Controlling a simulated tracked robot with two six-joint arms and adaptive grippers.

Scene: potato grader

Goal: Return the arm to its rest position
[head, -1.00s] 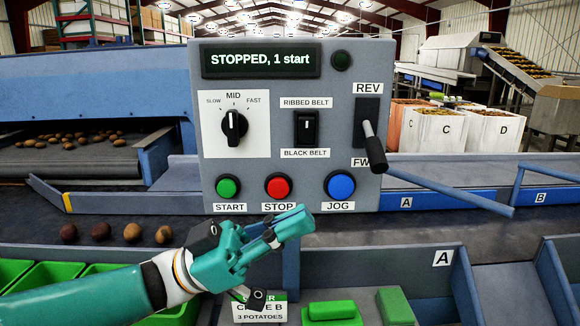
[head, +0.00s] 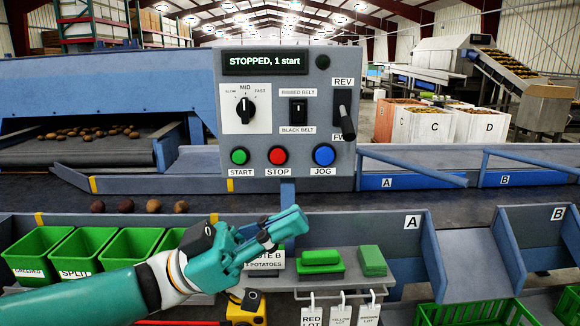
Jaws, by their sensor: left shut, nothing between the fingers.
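My left gripper (head: 275,232) comes in from the left, at the lower middle of the head view. Its teal fingers are shut and hold nothing. They are in front of the dark belt, below the control panel (head: 285,120), and appear apart from the buttons. The panel display (head: 263,61) reads "STOPPED, 1 start". The green START (head: 240,156), red STOP (head: 278,156) and blue JOG (head: 324,155) buttons show clear. The REV/FWD lever (head: 345,120) hangs at the panel's right. My gripper partly covers a white card (head: 266,264) reading "3 POTATOES". My right gripper is not in view.
Green bins (head: 88,251) stand at the lower left, close to my left arm. Several potatoes (head: 126,206) lie on the belt behind. Green blocks (head: 321,262) sit on a shelf with hanging tags (head: 341,311).

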